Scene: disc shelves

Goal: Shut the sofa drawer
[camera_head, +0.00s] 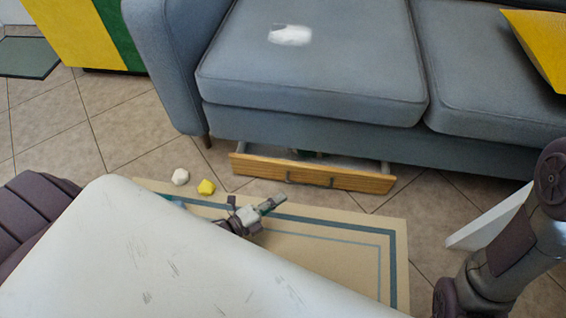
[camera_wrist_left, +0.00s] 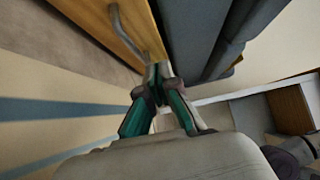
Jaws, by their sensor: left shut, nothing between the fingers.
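The sofa drawer (camera_head: 340,176) has a light wooden front with dark handles. It stands out from under the grey sofa (camera_head: 310,75), pulled open, and a small dark green thing shows inside. My left gripper (camera_head: 272,204) is shut and empty, low over the rug, in front of the drawer and a little to its left. In the left wrist view the shut fingertips (camera_wrist_left: 157,72) are close to the drawer front (camera_wrist_left: 125,28) and its handle. I cannot tell whether they touch it. My right gripper is not in view; only part of my right arm shows.
A beige rug (camera_head: 320,248) with blue-grey borders lies before the sofa. A white lump (camera_head: 180,177) and a yellow lump (camera_head: 206,187) lie on the floor left of the drawer. A white panel (camera_head: 490,220) stands at the right. A yellow cushion (camera_head: 540,45) rests on the sofa.

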